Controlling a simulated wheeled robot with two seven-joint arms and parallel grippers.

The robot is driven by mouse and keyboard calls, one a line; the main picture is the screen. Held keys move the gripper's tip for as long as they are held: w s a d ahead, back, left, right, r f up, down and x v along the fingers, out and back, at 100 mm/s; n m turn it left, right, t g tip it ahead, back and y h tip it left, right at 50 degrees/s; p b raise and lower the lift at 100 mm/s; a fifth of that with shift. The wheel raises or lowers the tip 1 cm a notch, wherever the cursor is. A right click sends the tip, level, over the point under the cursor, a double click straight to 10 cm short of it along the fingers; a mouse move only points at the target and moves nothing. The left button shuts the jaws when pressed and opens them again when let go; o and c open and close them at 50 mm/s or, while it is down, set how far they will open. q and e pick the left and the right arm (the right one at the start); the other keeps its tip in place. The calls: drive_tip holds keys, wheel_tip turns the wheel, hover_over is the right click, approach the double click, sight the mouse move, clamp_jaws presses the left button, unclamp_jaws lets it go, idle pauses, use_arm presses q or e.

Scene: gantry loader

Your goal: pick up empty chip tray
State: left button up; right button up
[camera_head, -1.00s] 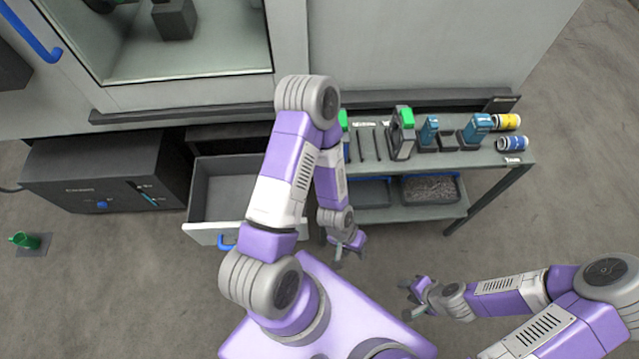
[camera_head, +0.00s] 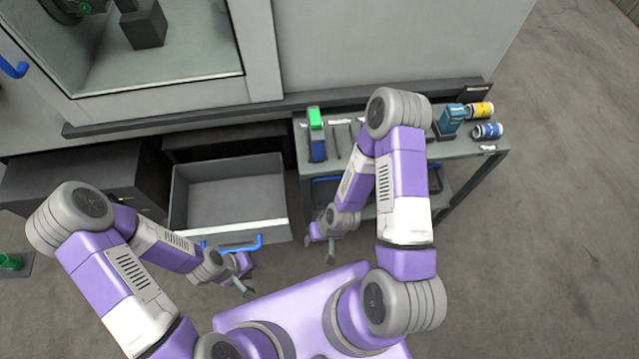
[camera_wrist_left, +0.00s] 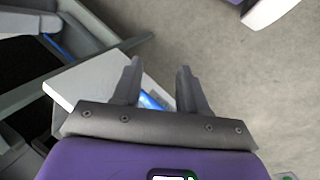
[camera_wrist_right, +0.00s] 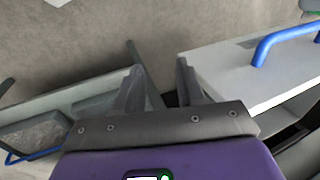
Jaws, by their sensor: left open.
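The empty chip tray (camera_head: 327,187) seems to be the dark, blue-rimmed one on the cart's lower shelf, in the head view. My right arm covers part of it. My right gripper (camera_head: 320,248) is open and empty, in front of the cart and right of the drawer. Its two fingers also stand apart in the right wrist view (camera_wrist_right: 158,78). My left gripper (camera_head: 243,283) is open and empty in front of the drawer handle. In the left wrist view its fingers (camera_wrist_left: 158,70) are apart, with the blue handle behind them.
An open, empty grey drawer (camera_head: 230,190) with a blue handle (camera_head: 234,245) juts out left of the cart (camera_head: 468,158). A tray filled with chips (camera_wrist_right: 38,133) shows in the right wrist view. The machine (camera_head: 180,50) stands behind. Floor is free at right.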

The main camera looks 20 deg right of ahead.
drive_tip(key=w+d+f+n+t+h+b, duration=0.55)
drive_tip(key=w+d+f+n+t, duration=0.35)
drive_tip(key=w+d+f, duration=0.9)
drive_tip(key=w+d+f+n+t+b, duration=0.1)
drive_tip(key=w+n, duration=0.2)
drive_tip(key=w+d+f+n+t+h+b, duration=0.1)
drive_tip(key=w+d+f+n+b, duration=0.1)
drive_tip(key=w, duration=0.1)
drive_tip(key=w+d+f+n+t+b, duration=0.1)
drive_tip(key=w+f+n+b, duration=0.1)
drive_tip(key=w+n, duration=0.1)
drive_tip(key=shift+w+d+f+n, duration=0.1)
drive_tip(key=shift+w+d+n, duration=0.2)
drive_tip(key=shift+w+d, duration=0.1)
drive_tip(key=shift+w, duration=0.35)
drive_tip(key=c, duration=0.7)
clamp_jaws()
